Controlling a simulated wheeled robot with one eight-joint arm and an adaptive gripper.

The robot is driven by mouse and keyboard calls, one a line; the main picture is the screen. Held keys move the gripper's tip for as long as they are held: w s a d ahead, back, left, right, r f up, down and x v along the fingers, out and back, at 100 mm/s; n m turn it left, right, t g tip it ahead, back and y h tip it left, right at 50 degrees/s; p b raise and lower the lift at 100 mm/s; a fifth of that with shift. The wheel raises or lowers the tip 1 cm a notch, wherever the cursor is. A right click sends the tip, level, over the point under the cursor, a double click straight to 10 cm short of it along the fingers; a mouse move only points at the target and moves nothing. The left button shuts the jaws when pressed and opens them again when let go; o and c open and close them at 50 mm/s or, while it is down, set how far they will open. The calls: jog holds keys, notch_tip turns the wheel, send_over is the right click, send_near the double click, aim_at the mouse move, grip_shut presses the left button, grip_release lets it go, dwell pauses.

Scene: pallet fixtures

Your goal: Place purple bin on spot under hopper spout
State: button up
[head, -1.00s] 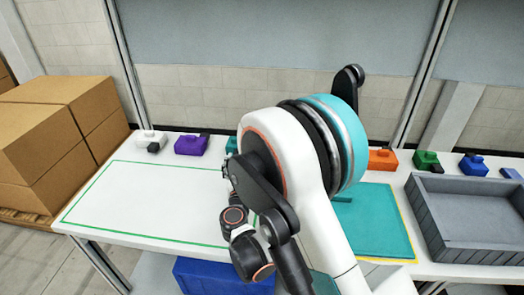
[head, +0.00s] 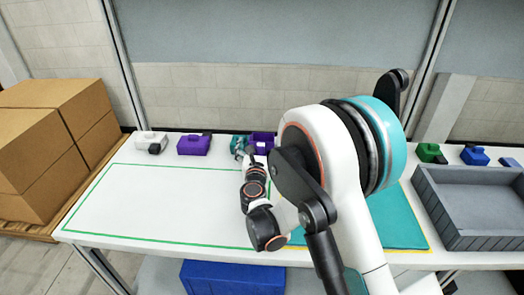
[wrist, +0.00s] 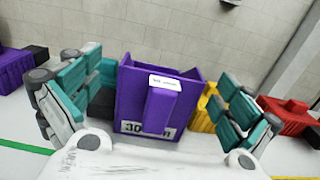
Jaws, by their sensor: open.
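The purple bin (head: 263,139) stands upright at the back of the white table, partly hidden by my arm in the head view. In the wrist view the purple bin (wrist: 132,97) fills the middle, with a white label on its raised front part and a printed size plate below. My gripper (wrist: 158,100) is open, with one teal finger on each side of the bin and gaps to both walls. In the head view my gripper (head: 240,147) is small at the back of the table. I cannot make out a hopper spout or the spot under it.
White (head: 151,142) and purple (head: 194,145) blocks stand left along the back edge; green (head: 430,152) and blue (head: 474,156) ones stand right. Yellow (wrist: 214,108) and red (wrist: 288,115) items flank the bin's right. A grey tray (head: 478,240) is at right. The green-outlined area (head: 150,205) is clear.

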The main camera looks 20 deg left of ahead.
jog(key=b+x, duration=0.2)
jog(key=x, duration=0.2)
jog(key=shift+w+d+f, duration=0.1)
jog(key=shift+w+f, duration=0.05)
jog(key=shift+w, duration=0.45)
jog(key=c, duration=1.5)
notch_tip(320, 180, up, 20)
jog(key=p, duration=0.7)
jog(key=w+d+f+m+h, duration=0.1)
jog(key=d+f, duration=0.1)
jog(key=d, duration=1.1)
jog(key=w+d+f+m+h, duration=0.1)
jog(key=w+d+h, duration=0.1)
jog(key=d, duration=1)
jog(key=shift+m+t+h, duration=0.3)
jog(key=shift+m+h, duration=0.1)
jog(key=shift+h, duration=0.3)
jog(key=s+d, duration=0.2)
jog(key=d, duration=0.4)
jog(key=s+d+f, duration=0.1)
jog(key=s+d, duration=0.1)
jog(key=d, duration=0.5)
jog(key=s+d+f, duration=0.1)
jog(key=s+d, duration=0.1)
jog(key=d, duration=0.5)
jog(key=shift+s+f, duration=0.25)
jog(key=shift+s, duration=0.05)
